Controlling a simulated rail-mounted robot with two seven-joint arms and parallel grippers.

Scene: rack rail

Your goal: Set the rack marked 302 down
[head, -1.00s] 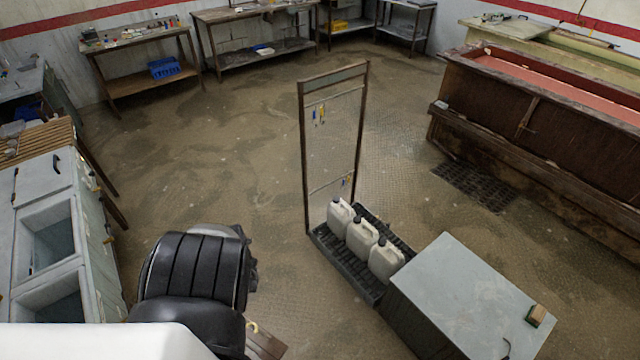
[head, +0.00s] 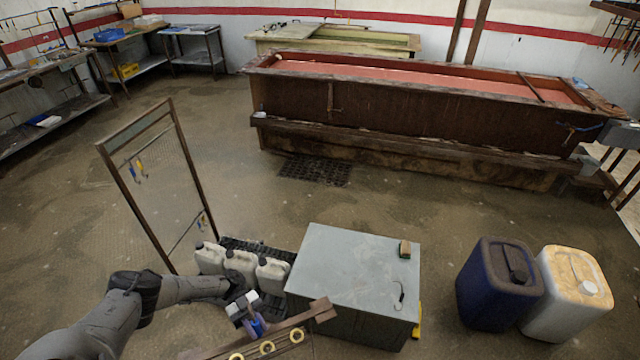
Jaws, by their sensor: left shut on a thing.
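My left arm comes in from the lower left, and its gripper (head: 243,305) is near the bottom centre. It is shut on a wooden-framed rack (head: 318,311) whose top rail is tilted up to the right. Yellow rings and a blue-purple piece show along this rail; the rest of the rack is cut off by the bottom edge. I cannot read any number on it. A second tall framed rack (head: 127,179) with a mesh panel and small coloured tags stands upright on the floor at left. My right gripper is not in view.
Blue (head: 492,285) and white (head: 568,293) drums stand at right. A long wooden tank (head: 400,115) fills the back.

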